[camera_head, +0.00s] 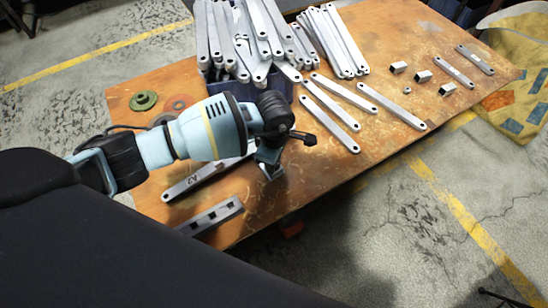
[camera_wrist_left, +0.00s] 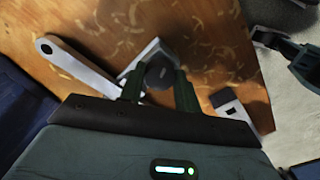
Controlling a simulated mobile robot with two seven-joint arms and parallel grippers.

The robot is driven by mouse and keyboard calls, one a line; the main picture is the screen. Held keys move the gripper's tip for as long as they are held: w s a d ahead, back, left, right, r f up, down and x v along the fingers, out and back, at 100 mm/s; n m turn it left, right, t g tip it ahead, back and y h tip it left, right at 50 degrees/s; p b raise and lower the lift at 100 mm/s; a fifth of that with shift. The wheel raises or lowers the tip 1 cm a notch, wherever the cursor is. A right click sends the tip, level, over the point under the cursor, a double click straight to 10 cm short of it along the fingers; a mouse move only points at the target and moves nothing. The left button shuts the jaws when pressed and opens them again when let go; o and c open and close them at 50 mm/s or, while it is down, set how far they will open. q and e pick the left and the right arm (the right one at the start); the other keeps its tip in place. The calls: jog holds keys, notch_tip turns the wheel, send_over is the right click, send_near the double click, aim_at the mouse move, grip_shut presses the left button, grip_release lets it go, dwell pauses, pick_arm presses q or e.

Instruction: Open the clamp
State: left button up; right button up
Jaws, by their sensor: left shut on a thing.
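The clamp (camera_head: 269,171) is a small grey metal piece near the front edge of the table, mostly hidden under my left wrist. In the left wrist view its dark rounded handle end (camera_wrist_left: 159,73) sits between my fingers. My left gripper (camera_wrist_left: 160,85) is shut on that handle, with one dark green finger on each side. In the head view my left gripper (camera_head: 268,146) is over the clamp, and its fingers are hard to make out. A short dark bar (camera_head: 303,138) sticks out to its right; I cannot tell what it belongs to. My right gripper is not seen.
A dark blue bin (camera_head: 281,88) full of flat metal brackets stands behind my gripper. Loose brackets (camera_head: 330,109) lie to its right, with small square pieces (camera_head: 422,76) beyond. More bars (camera_head: 211,216) lie at the near left. A green disc (camera_head: 143,101) lies at the left.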

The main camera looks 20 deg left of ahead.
pick_arm(q)
jog(key=n+p, duration=0.2)
jog(key=n, duration=0.3)
jog(key=shift+r, duration=0.1)
jog(key=n+p, duration=0.3)
jog(key=n, duration=0.3)
jog(key=shift+n+p, duration=0.4)
jog(key=shift+n, duration=1.1)
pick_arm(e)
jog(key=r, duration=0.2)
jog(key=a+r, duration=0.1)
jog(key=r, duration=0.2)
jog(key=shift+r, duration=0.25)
pick_arm(q)
jog(key=o, duration=0.9)
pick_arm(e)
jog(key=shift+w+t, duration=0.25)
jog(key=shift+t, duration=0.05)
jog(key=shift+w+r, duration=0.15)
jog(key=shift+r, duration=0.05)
